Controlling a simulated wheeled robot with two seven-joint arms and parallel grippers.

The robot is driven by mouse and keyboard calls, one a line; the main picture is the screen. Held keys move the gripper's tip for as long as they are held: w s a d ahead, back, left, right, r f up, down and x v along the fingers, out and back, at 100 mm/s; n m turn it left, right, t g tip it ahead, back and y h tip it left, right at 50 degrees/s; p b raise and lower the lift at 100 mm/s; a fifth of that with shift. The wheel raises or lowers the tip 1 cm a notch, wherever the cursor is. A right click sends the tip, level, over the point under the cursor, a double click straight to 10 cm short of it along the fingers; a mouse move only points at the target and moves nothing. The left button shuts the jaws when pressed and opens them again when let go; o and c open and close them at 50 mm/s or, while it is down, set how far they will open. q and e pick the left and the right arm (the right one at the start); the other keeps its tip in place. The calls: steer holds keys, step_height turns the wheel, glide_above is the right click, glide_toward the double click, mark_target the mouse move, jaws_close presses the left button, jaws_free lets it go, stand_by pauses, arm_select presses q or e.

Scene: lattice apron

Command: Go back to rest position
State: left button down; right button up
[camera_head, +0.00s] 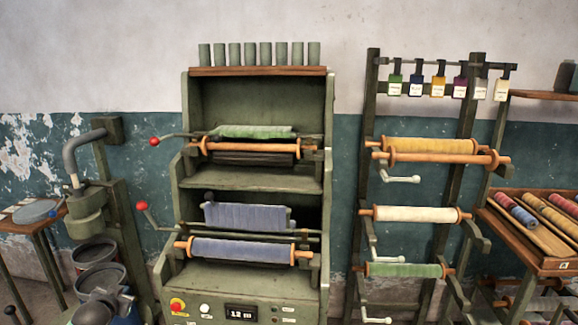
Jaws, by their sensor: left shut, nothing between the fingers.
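My left gripper (108,298) shows low at the left edge of the scene as a dark grey shape, in front of a blue bucket. It is shut with nothing seen in it, and its fingertips are hard to make out. My right gripper is not in view. No object is held in this view.
A green machine (255,180) with green and blue rolls stands in the middle, with red-knobbed levers (142,206) on its left. A rack (367,170) with yellow, cream and green rolls stands right of it. A tray (555,263) of rolls is at far right. Buckets (96,252) stand at left.

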arm_select(q)
steer(key=s+d+f+g, duration=0.7)
steer(key=s+d+f, duration=0.8)
steer(key=s, duration=0.1)
steer(key=s+d+f+g+h, duration=0.1)
steer(key=s+d+f, duration=0.3)
steer(key=s+d, duration=0.3)
steer(key=s+d+f+g+h, duration=0.1)
steer(key=s+d+f, duration=0.4)
steer(key=s, duration=0.7)
steer(key=s+d+f+g+h, duration=0.1)
steer(key=s+d+f+g, duration=0.1)
steer(key=s+d+f, duration=0.3)
steer(key=s+d, duration=0.4)
steer(key=shift+s+d+g+h, duration=0.15)
steer(key=shift+d+g+h, duration=0.05)
steer(key=shift+g+h, duration=0.1)
